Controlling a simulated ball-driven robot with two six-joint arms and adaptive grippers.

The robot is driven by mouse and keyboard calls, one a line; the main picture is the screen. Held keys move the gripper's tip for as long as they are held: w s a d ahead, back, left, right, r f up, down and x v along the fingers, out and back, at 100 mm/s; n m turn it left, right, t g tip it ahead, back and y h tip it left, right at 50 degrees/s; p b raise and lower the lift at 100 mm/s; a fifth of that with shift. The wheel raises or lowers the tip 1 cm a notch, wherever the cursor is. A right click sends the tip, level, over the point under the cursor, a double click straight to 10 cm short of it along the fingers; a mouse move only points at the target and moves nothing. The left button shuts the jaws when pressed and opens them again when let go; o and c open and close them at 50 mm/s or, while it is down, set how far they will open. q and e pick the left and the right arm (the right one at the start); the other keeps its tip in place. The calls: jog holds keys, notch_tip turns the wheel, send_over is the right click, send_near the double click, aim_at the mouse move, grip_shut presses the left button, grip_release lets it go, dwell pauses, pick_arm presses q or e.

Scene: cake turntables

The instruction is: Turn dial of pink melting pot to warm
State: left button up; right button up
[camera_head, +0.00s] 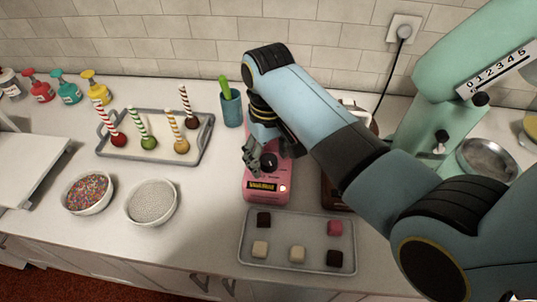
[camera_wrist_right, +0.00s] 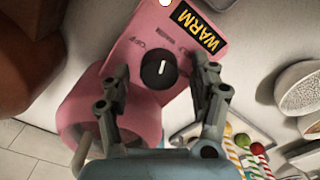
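The pink melting pot (camera_head: 256,190) stands in the middle of the counter, partly hidden by my right arm. Its black dial (camera_head: 268,161) is on the front panel and also shows in the right wrist view (camera_wrist_right: 158,70). The dial's white mark points toward the small printed labels; its exact setting is hard to tell. A yellow-on-black WARM display (camera_wrist_right: 197,27) shows beside the labels. My right gripper (camera_head: 257,158) is at the dial. In the right wrist view its fingers (camera_wrist_right: 161,78) are spread, one on each side of the dial, apart from it. My left gripper is out of view.
A grey tray (camera_head: 297,267) with several small blocks lies just before the pot. A brown pot (camera_head: 331,194) stands to its right, mostly behind my arm. A tray of decorated sticks (camera_head: 160,157) and two bowls are at left. A green mixer (camera_head: 435,110) stands at right.

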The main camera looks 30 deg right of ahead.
aim_at(269, 159)
notch_tip(269, 159, up, 12)
dwell(0.6)
dwell(0.5)
